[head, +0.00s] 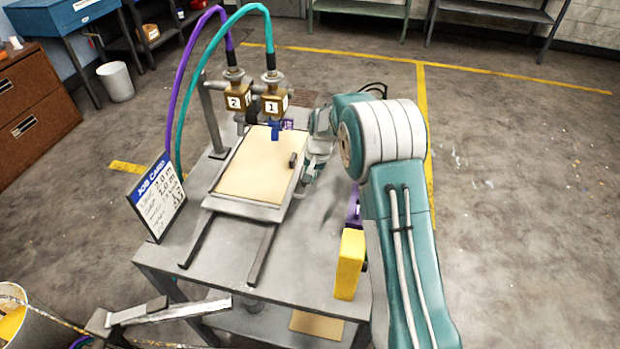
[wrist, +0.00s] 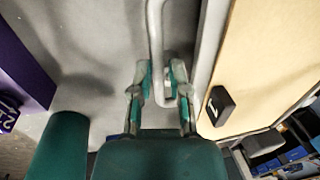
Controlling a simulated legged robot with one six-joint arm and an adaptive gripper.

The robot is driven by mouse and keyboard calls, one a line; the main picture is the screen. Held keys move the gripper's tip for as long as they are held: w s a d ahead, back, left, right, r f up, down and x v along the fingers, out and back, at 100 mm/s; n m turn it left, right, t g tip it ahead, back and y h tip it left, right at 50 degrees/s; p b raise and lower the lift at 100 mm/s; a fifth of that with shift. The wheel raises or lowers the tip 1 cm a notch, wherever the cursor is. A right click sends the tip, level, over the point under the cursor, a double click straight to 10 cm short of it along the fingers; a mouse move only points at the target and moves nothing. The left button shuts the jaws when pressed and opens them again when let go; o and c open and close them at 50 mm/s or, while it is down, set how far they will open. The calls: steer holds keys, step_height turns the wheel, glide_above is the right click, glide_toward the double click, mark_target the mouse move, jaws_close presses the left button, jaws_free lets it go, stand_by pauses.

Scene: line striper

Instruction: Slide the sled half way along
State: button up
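The sled (head: 249,209) is a grey-framed tray with a beige panel (head: 250,170) on top. It sits on two rails (head: 263,255) at the far part of the grey table. In the wrist view the panel (wrist: 265,60) is at the right, and a pale bent handle (wrist: 155,45) stands along the sled's side. My gripper (wrist: 161,80) is beside the sled's right edge. Its fingers are apart, one on each side of the handle, with some gap showing. Contact is not clear. In the head view my arm and the sled's edge partly hide the fingers.
Two brass valves marked 2 (head: 237,101) and 1 (head: 272,104), with purple and teal hoses, stand over the sled's far end. A job card (head: 158,200) stands at the table's left edge. A yellow block (head: 349,264) is at the near right. The near rails are clear.

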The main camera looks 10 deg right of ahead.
steer(key=shift+o, duration=0.5)
step_height(320, 180, up, 12)
steer(key=d, duration=0.2)
steer(key=shift+s+f, duration=0.2)
steer(key=shift+s, duration=0.2)
steer(key=shift+r, duration=0.1)
